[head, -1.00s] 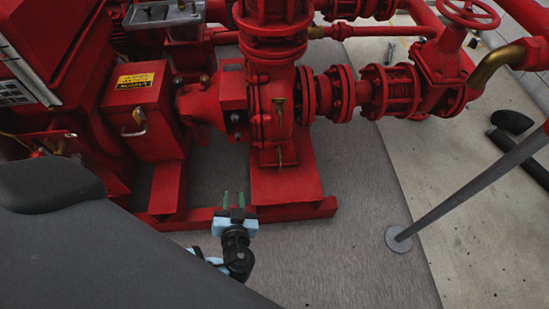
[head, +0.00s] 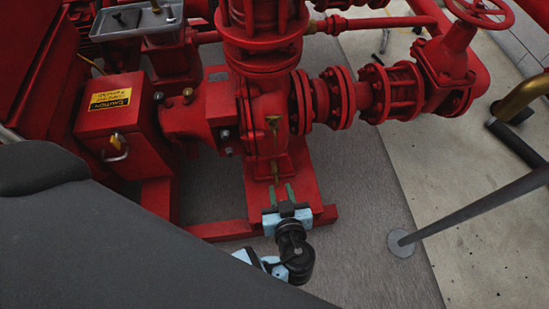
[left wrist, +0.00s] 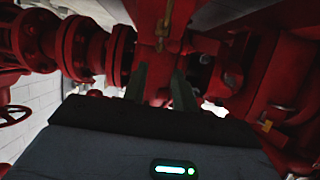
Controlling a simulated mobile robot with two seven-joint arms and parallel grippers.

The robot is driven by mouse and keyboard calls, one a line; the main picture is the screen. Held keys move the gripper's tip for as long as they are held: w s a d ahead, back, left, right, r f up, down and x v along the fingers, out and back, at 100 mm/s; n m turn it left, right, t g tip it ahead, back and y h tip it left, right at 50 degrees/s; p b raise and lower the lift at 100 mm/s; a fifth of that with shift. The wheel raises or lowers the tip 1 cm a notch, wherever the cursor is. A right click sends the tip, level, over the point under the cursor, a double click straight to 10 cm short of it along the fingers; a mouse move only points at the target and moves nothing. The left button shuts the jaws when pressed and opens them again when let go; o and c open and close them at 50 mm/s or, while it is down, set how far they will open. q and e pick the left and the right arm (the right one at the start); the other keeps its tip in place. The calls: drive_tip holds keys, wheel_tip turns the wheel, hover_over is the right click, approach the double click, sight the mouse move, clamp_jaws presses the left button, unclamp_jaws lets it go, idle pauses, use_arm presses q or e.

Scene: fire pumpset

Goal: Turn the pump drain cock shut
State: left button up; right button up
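The red pump casing (head: 272,140) stands mid-picture in the head view. A small brass fitting with a slim handle, which looks like the drain cock (head: 275,171), sits low on its front. A second brass fitting (head: 273,122) sits higher up. My left gripper (head: 279,192) is just in front of and below the lower fitting, its two green fingers apart and empty. In the left wrist view, the open fingers (left wrist: 160,86) point at the red pump, and brass parts (left wrist: 164,28) show above them. Contact cannot be told. My right gripper is not in view.
A red base frame (head: 226,229) runs under the pump. Flanged red pipe (head: 341,97) leads right to a valve with a handwheel (head: 480,10). A grey slanted post (head: 470,208) stands on the right. Grey floor (head: 365,210) is clear between post and pump.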

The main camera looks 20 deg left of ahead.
sight(276, 169)
use_arm(q)
drive_tip(key=b+x, duration=0.1)
drive_tip(key=x, duration=0.6)
drive_tip(key=shift+w+a+b, duration=0.1)
drive_tip(key=shift+w+b, duration=0.1)
drive_tip(key=shift+b, duration=0.2)
drive_tip(key=shift+w+f, duration=0.1)
clamp_jaws()
